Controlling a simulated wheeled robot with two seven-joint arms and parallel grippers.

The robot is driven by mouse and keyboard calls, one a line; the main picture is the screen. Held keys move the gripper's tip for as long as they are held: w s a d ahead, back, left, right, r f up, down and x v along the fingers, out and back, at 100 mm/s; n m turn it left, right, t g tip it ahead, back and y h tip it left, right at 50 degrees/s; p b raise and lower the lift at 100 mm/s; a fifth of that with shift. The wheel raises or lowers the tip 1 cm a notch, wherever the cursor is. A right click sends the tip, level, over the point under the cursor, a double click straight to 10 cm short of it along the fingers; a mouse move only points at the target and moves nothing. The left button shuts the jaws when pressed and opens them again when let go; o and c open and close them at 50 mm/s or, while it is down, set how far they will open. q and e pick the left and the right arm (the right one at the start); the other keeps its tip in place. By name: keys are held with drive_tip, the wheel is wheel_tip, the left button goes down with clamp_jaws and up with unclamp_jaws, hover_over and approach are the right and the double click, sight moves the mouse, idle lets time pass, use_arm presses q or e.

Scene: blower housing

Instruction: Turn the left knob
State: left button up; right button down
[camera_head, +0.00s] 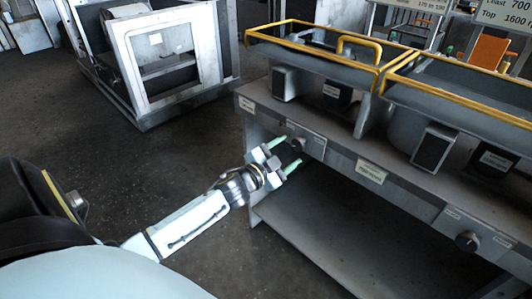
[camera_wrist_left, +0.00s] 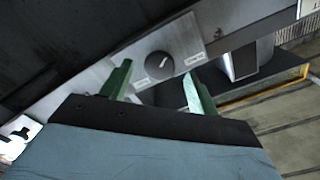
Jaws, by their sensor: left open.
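The left knob (camera_head: 297,143) is a small dark round knob on a light plate on the front of the grey bench. In the left wrist view the left knob (camera_wrist_left: 159,65) shows a pale pointer mark, and the plate carries small labels. My left gripper (camera_head: 287,155) is open, with its green fingers pointing at the bench front by the knob. In the left wrist view the gripper (camera_wrist_left: 158,85) has one finger to each side of the knob in the picture. I cannot tell whether the fingers touch it. My right gripper is not in view.
A second knob (camera_head: 467,241) sits further right on the bench front (camera_head: 412,198). Yellow-railed trays (camera_head: 325,55) stand on top. The lower shelf (camera_head: 310,240) juts out below. A grey metal frame cabinet (camera_head: 165,65) stands at the back left. The dark floor between is clear.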

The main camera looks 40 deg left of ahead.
use_arm(q)
drive_tip(key=s+p, duration=0.1)
drive_tip(key=s, duration=0.9)
drive_tip(key=shift+s+a, duration=0.15)
drive_tip(key=shift+a, duration=0.2)
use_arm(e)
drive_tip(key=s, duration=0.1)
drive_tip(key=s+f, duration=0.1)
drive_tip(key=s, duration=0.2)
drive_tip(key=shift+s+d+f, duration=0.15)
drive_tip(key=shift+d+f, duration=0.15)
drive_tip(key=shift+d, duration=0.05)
